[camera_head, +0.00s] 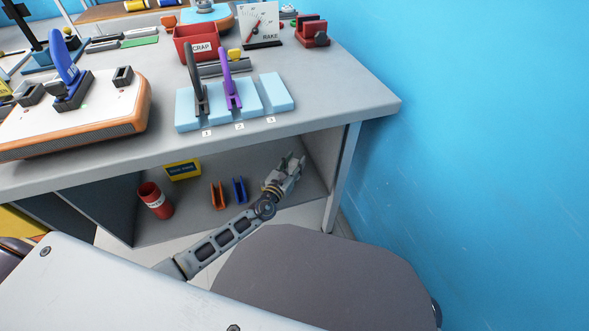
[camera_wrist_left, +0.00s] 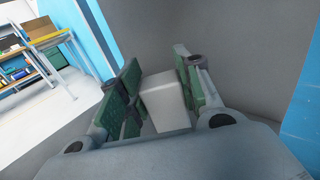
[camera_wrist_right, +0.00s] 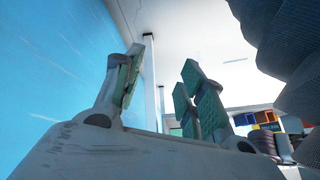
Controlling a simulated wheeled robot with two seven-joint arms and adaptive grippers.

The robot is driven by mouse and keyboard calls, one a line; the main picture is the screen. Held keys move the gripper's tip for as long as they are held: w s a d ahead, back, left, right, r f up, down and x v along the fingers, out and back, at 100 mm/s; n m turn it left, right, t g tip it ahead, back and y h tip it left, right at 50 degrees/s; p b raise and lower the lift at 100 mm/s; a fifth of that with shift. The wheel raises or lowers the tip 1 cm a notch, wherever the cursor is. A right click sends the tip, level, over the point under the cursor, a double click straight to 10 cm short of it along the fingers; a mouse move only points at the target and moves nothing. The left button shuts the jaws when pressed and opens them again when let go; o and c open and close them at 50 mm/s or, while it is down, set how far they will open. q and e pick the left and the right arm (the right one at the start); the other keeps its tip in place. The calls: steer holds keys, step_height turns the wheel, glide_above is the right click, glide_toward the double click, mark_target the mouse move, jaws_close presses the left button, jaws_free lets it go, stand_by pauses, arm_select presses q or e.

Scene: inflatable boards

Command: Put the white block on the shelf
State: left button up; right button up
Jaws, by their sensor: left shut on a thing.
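My left gripper (camera_head: 295,163) reaches into the open shelf space under the grey table, near its right side. In the left wrist view the left gripper (camera_wrist_left: 160,85) is shut on the white block (camera_wrist_left: 167,103), which sits between its green-padded fingers. A plain grey shelf surface is close beyond the block; I cannot tell whether they touch. The shelf (camera_head: 190,228) shows its floor in the head view. My right gripper (camera_wrist_right: 168,70) shows only in its own wrist view, open and empty, beside the blue wall.
On the shelf stand a red can (camera_head: 154,200), a yellow box (camera_head: 183,170), an orange holder (camera_head: 218,195) and a blue holder (camera_head: 239,190), left of my left gripper. The tabletop edge lies above it. The table's right leg (camera_head: 342,178) and blue wall (camera_head: 480,150) bound the right.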

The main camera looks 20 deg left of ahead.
mark_target(293, 170)
arm_select(q)
steer(key=shift+f+b, duration=0.7)
steer(key=shift+f, duration=0.7)
arm_select(e)
steer(key=shift+a+f+t, duration=0.15)
steer(key=shift+f, duration=0.65)
steer(key=shift+a+f+t, duration=0.1)
steer(key=shift+f+t, duration=0.05)
steer(key=shift+f, duration=0.65)
arm_select(q)
steer(key=shift+f, duration=0.1)
steer(key=o, duration=1)
steer(key=shift+o, duration=0.2)
arm_select(e)
steer(key=shift+r, duration=0.1)
